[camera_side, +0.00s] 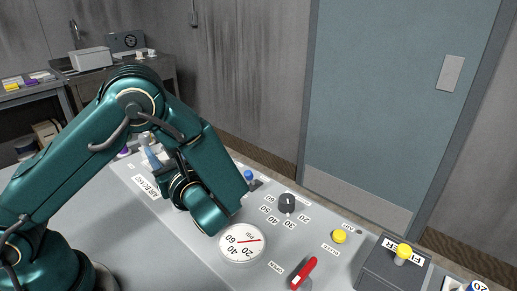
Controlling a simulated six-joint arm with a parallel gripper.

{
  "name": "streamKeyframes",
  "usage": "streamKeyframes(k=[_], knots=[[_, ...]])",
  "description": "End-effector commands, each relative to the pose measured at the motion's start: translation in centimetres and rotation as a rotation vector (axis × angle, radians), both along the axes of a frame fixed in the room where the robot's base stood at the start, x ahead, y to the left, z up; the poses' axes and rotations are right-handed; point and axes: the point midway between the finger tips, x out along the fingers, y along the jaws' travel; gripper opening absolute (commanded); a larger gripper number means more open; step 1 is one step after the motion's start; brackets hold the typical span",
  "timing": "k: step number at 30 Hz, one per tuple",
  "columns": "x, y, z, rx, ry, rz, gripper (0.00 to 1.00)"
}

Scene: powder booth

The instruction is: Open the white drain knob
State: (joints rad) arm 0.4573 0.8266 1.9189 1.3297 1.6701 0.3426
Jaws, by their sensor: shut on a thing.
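My gripper (168,168) is at the left part of the grey control panel (135,180), mostly hidden behind my own wrist and forearm. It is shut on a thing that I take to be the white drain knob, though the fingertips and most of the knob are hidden. A small pale part shows just past the gripper at upper left, too small to make out clearly. How far the knob is turned cannot be seen.
A round white gauge (242,242) lies just right of my wrist. Beyond are a blue knob (248,176), a dark dial (287,203), a yellow button (339,236), a red lever (303,273) and a filter box (390,265). The panel's near left surface is clear.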

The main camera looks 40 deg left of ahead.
Motion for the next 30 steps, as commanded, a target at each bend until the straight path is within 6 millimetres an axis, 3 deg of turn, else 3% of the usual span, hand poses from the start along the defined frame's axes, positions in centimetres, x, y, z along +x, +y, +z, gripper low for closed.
streamKeyframes(k=[10,30], knots=[[0.3,-0.1,0.0,0.000,0.002,-0.108,0.00],[1.4,-0.8,0.0,0.000,0.005,-0.573,0.00]])
